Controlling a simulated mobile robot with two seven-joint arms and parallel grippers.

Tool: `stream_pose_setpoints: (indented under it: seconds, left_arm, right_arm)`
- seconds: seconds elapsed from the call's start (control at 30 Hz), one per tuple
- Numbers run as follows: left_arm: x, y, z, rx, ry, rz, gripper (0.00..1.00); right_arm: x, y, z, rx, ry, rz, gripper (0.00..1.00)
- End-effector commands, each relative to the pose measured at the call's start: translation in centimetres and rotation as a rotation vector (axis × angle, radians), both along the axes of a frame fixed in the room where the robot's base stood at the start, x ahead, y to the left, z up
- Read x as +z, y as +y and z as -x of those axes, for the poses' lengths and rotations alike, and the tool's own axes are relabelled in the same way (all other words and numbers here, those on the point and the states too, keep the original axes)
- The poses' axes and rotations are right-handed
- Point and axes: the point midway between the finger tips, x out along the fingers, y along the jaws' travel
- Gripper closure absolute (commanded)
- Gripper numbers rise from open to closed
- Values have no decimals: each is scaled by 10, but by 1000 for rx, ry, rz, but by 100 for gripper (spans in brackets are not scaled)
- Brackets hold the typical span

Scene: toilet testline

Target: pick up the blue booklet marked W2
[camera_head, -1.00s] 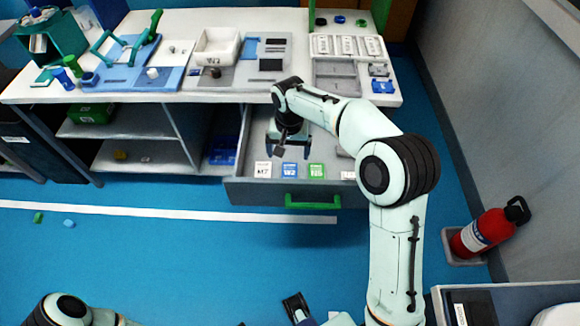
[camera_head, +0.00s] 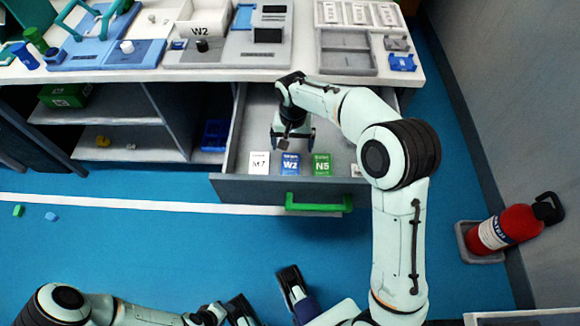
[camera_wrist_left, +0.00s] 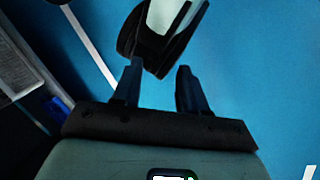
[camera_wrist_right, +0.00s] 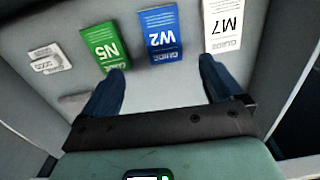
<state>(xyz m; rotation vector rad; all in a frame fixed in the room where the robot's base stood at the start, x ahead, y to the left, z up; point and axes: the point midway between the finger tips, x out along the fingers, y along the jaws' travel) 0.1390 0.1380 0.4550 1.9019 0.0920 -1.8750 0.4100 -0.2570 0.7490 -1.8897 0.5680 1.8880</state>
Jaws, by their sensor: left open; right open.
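The blue booklet marked W2 (camera_head: 290,164) lies in the open drawer, between a white M7 booklet (camera_head: 259,162) and a green N5 booklet (camera_head: 322,164). In the right wrist view the W2 booklet (camera_wrist_right: 160,33) lies beyond and between the fingers. My right gripper (camera_head: 293,140) is open and empty above the drawer, just behind the W2 booklet and apart from it. My left gripper (camera_wrist_left: 158,88) is open and empty over the blue floor; in the head view its arm is at the bottom left.
The drawer front (camera_head: 250,190) has a green handle (camera_head: 318,203). Small white items (camera_wrist_right: 48,58) lie beyond the N5 booklet. The worktop (camera_head: 300,75) with trays stands above the drawer. A red fire extinguisher (camera_head: 508,228) stands at the right wall.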

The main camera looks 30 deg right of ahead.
Motion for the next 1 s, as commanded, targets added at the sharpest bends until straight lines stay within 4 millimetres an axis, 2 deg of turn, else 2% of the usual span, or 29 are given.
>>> stream_pose_setpoints:
  seconds: [0.03,0.2,0.5,0.8,1.0]
  left_arm:
    - [-5,2,-3,5,-9,-5,57]
    - [-12,6,-13,15,-33,-17,57]
    - [-15,8,-17,20,-46,-22,57]
    - [-30,18,-36,41,-95,-47,57]
    - [-31,20,-39,45,-105,-51,57]
  right_arm:
    - [-14,0,1,0,5,0,6]
    - [-38,0,0,-1,3,1,6]
    - [-49,1,1,0,1,0,6]
    - [-91,8,3,0,4,0,6]
    - [-97,8,3,0,1,0,6]
